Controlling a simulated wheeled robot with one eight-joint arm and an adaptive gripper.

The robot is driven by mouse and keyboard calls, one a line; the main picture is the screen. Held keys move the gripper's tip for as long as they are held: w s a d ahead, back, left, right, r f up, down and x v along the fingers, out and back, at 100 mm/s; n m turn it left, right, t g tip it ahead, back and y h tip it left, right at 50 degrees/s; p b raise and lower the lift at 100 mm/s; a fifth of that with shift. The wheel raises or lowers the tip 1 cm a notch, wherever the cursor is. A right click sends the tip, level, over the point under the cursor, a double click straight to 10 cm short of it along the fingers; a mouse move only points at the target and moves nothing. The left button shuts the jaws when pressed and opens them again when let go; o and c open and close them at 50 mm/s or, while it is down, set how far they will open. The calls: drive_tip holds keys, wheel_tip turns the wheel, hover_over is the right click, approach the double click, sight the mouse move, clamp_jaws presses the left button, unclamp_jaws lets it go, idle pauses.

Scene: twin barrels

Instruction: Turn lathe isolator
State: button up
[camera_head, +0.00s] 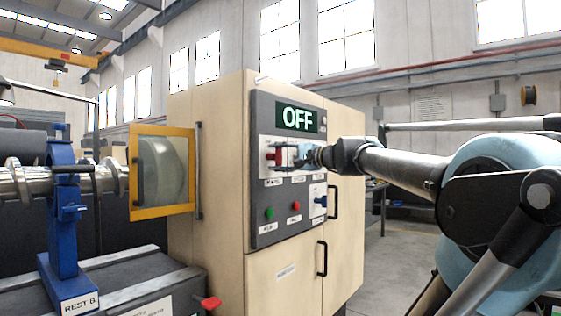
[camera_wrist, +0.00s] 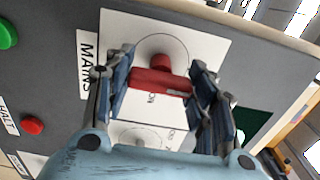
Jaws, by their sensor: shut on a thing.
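The lathe isolator is a red handle (camera_head: 271,157) on a white plate, below a display (camera_head: 297,118) reading OFF on the cabinet's grey panel. In the wrist view the red handle (camera_wrist: 160,82) is a bar lying across between my fingers, with a red knob-like part behind it and a MAINS label at left. My gripper (camera_wrist: 162,76) is shut on the bar, one finger at each end. In the head view my gripper (camera_head: 306,156) reaches the panel from the right and partly covers the plate.
Below are a green button (camera_head: 269,213), a red button (camera_head: 296,206) and a blue-handled switch (camera_head: 320,201). A yellow-framed window (camera_head: 162,212) and a lathe with a blue rest (camera_head: 66,215) stand at left. The cabinet has a dark door handle (camera_head: 322,258). Open floor shows at right.

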drive_tip(key=shift+s+f, duration=0.1)
drive_tip(key=shift+f, duration=0.05)
drive_tip(key=o, duration=1.1)
drive_tip(key=shift+v, duration=5.85)
drive_tip(key=shift+f, duration=0.1)
